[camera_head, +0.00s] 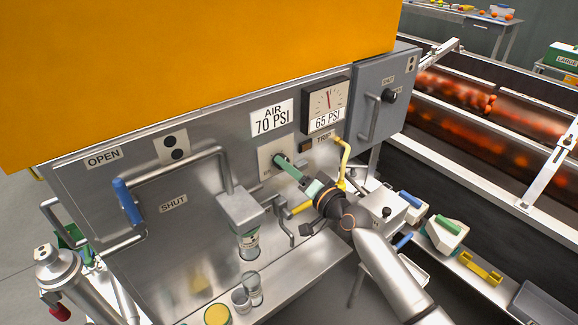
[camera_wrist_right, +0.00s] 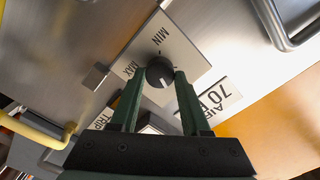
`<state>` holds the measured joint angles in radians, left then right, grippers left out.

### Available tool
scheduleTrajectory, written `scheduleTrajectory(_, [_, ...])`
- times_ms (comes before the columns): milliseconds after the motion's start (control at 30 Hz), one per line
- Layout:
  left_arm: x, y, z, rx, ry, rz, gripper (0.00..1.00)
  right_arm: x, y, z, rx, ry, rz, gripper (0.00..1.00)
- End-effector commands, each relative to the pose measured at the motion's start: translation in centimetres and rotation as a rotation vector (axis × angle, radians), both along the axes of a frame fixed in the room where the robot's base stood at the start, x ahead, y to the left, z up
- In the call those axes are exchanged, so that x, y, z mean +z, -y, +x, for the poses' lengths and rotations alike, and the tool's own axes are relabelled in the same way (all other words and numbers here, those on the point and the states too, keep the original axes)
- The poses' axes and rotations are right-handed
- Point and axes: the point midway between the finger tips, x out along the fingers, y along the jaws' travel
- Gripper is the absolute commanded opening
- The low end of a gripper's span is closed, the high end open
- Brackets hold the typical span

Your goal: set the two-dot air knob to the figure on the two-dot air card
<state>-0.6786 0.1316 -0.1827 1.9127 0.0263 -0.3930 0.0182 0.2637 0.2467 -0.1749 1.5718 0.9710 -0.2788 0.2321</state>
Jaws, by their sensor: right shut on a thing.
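The two-dot air knob (camera_wrist_right: 158,69) is a dark round knob on a pale plate (camera_head: 267,161) marked MIN and MAX. My right gripper (camera_wrist_right: 159,76) has its green fingers on both sides of it, shut on it. A white line on the knob points roughly down in the wrist view. In the head view my right gripper (camera_head: 281,160) reaches the plate and hides most of the knob. The air card (camera_head: 271,117) reads 70 PSI.
A dial gauge (camera_head: 328,99) has its red needle near upright; a label below reads 65 PSI. A yellow pipe (camera_head: 344,160) runs close right of my gripper. A blue-gripped handle (camera_head: 127,201) is at left. Glasses (camera_head: 252,288) stand on the ledge below.

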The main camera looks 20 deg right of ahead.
Motion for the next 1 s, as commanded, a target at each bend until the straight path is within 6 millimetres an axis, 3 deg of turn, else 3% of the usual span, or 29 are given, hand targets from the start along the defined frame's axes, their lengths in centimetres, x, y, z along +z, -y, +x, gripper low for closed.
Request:
scheduleTrajectory(733, [0.22,0.11,-0.05,-0.001,-0.001,-0.002,0.76,0.03,0.03,0.01,-0.001,-0.029,0.082,0.00])
scheduleTrajectory(767, [0.22,0.11,-0.05,-0.001,-0.001,-0.002,0.76,0.03,0.03,0.01,-0.001,-0.029,0.082,0.49])
scheduleTrajectory(1000, [0.23,0.11,-0.03,-0.001,0.000,-0.002,0.76,0.02,0.02,0.01,-0.001,-0.029,0.081,0.76])
